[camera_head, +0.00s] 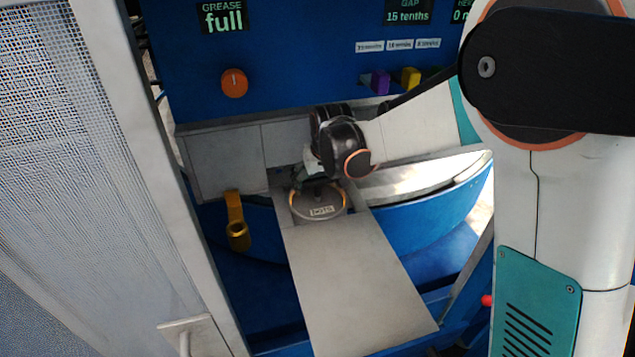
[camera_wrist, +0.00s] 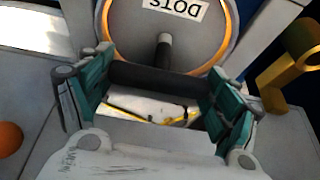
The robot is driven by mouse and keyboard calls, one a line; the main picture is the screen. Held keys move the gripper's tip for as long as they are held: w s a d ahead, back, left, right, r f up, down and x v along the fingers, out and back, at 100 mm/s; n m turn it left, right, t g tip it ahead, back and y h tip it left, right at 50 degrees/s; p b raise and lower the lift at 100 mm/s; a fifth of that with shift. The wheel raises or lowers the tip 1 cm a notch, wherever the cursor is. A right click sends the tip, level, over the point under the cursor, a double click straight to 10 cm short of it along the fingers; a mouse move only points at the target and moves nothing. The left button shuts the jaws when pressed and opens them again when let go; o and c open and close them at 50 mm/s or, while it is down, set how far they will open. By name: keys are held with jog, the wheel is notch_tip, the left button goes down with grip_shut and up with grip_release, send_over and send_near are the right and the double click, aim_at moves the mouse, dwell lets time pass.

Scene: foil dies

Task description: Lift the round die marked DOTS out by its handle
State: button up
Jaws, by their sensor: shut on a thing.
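The round die marked DOTS (camera_head: 318,214) is a grey disc with a yellow-orange rim, lying at the back end of a flat grey slide. Its label shows upside down in the wrist view (camera_wrist: 172,8). A short post carries a dark crossbar handle (camera_wrist: 155,82) over the die. My gripper (camera_wrist: 155,88) has its teal fingers at the two ends of the crossbar, shut on it. In the head view, my gripper (camera_head: 312,178) is over the back of the die and hides part of it. I cannot tell whether the die is clear of its seat.
The grey slide (camera_head: 350,270) runs toward the front, bare. A yellow lever (camera_head: 235,222) stands left of the die. A curved metal tray (camera_head: 425,175) lies right, an orange knob (camera_head: 234,83) is on the blue panel, and a mesh door (camera_head: 75,150) stands open at left.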

notch_tip(320, 180, up, 14)
jog(key=p, duration=0.7)
jog(key=shift+f, duration=0.2)
dwell(1.6)
dwell(0.4)
